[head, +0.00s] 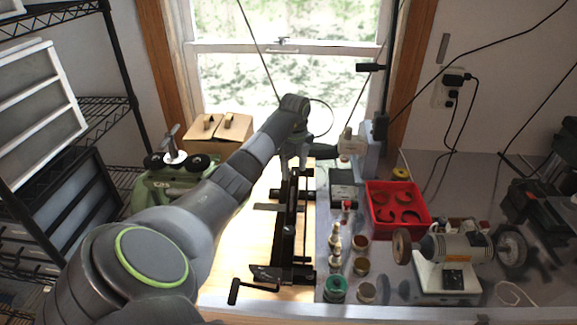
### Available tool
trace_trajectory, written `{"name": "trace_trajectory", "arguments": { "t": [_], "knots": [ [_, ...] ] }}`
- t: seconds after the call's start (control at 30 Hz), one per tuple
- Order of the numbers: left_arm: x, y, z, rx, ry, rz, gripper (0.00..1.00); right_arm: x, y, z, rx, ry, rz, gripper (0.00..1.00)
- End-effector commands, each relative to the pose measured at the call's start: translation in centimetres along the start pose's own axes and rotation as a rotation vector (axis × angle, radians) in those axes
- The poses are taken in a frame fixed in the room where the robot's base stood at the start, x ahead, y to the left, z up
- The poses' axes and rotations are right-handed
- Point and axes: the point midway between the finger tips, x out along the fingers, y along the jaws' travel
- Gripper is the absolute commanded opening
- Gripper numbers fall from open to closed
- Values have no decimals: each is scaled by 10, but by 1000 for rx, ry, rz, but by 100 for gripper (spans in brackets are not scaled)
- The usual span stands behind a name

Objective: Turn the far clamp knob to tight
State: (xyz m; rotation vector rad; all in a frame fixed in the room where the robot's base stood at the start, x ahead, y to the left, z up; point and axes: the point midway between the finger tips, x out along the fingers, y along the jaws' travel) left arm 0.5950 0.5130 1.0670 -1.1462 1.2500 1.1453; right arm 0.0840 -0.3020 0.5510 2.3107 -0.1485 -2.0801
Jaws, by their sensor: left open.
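A long black clamp fixture (287,232) lies front to back on the pale bench, with a crank handle (237,290) at its near end. My left arm reaches in from the left over the bench. My left gripper (293,168) points down at the far end of the fixture, open, with its fingers close to the black parts there. The far clamp knob is not clearly seen; it is small and hidden at or behind the gripper. I cannot tell whether the fingers touch it. My right gripper is not in view.
A red tray (398,225), several small jars and tins (336,288), and a bench grinder (455,248) stand right of the fixture. A green machine (165,185) and a cardboard box (218,130) are at left. A lamp pole (388,75) rises behind.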

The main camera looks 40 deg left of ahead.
Motion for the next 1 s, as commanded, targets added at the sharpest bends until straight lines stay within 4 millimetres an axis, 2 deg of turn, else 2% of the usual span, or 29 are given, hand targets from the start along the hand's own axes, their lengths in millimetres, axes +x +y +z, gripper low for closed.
{"name": "trace_trajectory", "arguments": {
  "t": [0.27, 0.6, 1.0],
  "knots": [
    [0, 0, -1, 0, 0, -1, 49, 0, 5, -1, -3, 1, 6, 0],
    [0, 0, 0, 0, 0, 0, 6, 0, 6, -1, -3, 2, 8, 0],
    [2, -1, 0, 82, -1, -2, 6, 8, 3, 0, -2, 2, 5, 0]
  ]
}}
